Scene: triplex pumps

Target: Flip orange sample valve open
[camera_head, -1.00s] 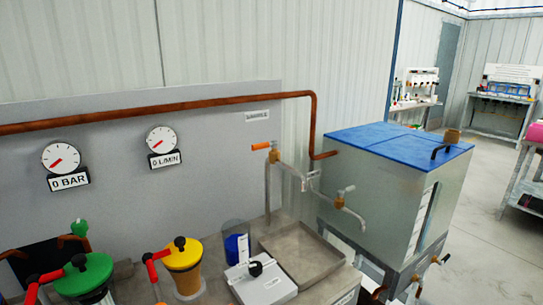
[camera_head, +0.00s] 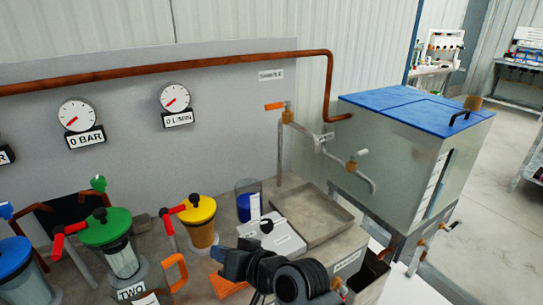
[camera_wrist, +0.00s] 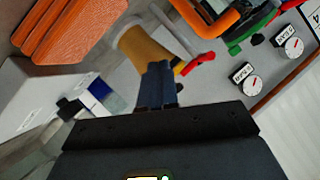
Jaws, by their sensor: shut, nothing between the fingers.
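The sample valve's orange handle (camera_head: 274,106) sits on a brass fitting at the top of a thin grey pipe, below the SAMPLE label (camera_head: 270,75). The handle points sideways to the left. My gripper (camera_head: 219,256) is low in the head view, in front of the white box and well below and left of the valve, touching neither. In the wrist view its dark fingers (camera_wrist: 156,80) are together and empty. I cannot make out the sample valve in the wrist view.
Yellow-lidded (camera_head: 199,209) and green-lidded (camera_head: 106,228) pumps stand left. A blue-topped tank (camera_head: 400,105) stands right. A copper pipe (camera_head: 200,68) runs above. An orange block (camera_head: 228,286) lies near my gripper.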

